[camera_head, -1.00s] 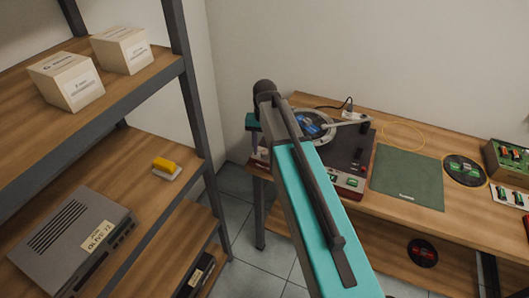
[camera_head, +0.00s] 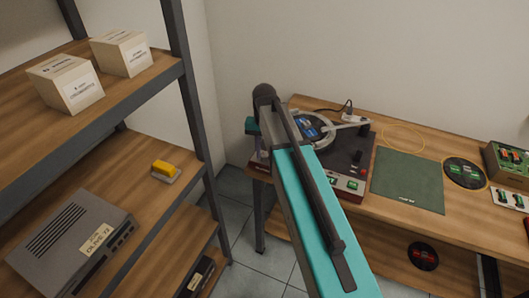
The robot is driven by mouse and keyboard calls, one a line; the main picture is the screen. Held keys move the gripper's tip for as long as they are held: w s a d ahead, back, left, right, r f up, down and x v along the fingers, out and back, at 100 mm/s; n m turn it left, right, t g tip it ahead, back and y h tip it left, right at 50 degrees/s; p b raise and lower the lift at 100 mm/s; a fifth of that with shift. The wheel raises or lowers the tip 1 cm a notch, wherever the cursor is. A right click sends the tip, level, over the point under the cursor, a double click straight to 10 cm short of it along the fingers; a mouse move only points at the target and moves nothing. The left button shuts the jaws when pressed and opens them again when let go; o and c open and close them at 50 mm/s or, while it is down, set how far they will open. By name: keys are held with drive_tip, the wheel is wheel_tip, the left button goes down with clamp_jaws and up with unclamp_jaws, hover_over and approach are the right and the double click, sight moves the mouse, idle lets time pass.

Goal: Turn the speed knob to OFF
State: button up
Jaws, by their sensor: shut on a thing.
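The record player (camera_head: 345,160) stands at the left end of the wooden table, with a record on its platter (camera_head: 313,128) and a pale tonearm (camera_head: 340,127) across it. Green and red controls (camera_head: 352,184) show on its front right corner. My teal and grey arm crosses in front of its left part. A teal wrist part shows just left of the arm, above the player's front left corner. My gripper's fingertips are hidden behind the arm. I cannot make out the speed knob or its setting.
A green mat (camera_head: 408,180), a round dark disc (camera_head: 464,172) and a green box (camera_head: 506,160) lie right of the player. A yellow cable (camera_head: 405,135) runs behind the mat. A shelf unit (camera_head: 187,90) with boxes and a grey device (camera_head: 72,240) stands left.

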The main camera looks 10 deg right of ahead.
sight(264, 155)
drive_tip(key=shift+m, duration=0.3)
drive_tip(key=m, duration=0.9)
idle(0.4)
drive_tip(key=o, duration=1)
drive_tip(key=shift+o, duration=0.2)
drive_tip(key=shift+r, duration=0.2)
wheel_tip(264, 155, up, 13)
drive_tip(key=b, duration=0.2)
drive_tip(key=shift+r+b, duration=0.2)
drive_tip(key=shift+b, duration=0.15)
